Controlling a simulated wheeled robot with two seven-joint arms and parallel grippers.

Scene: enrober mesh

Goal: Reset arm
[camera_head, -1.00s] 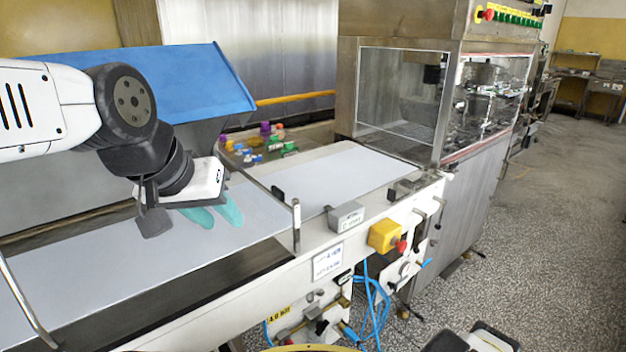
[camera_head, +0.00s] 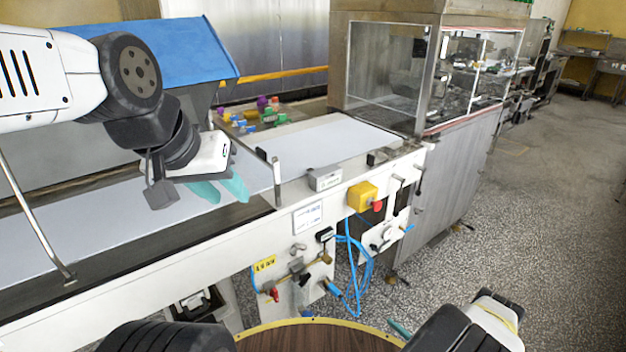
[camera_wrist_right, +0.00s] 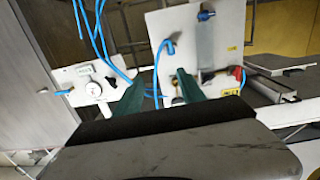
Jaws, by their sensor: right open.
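My left gripper (camera_head: 224,188) hangs over the pale conveyor belt (camera_head: 90,225) in the head view. Its two teal fingers stand apart with nothing seen between them. My right gripper shows low in the head view, where a teal fingertip (camera_head: 400,328) sticks out beside its wrist; the rest of its jaw is hidden there. In the right wrist view my right gripper (camera_wrist_right: 162,88) is open and empty, its teal fingers in front of the machine's white side panels and blue hoses. It holds nothing.
A glass-sided machine (camera_head: 385,65) stands at the belt's far end. A blue panel (camera_head: 160,50) rises behind the belt. Small coloured items (camera_head: 262,108) lie beside it. A yellow box with a red button (camera_head: 362,197) and blue hoses (camera_head: 355,260) jut from the side. Floor (camera_head: 520,230) is clear at right.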

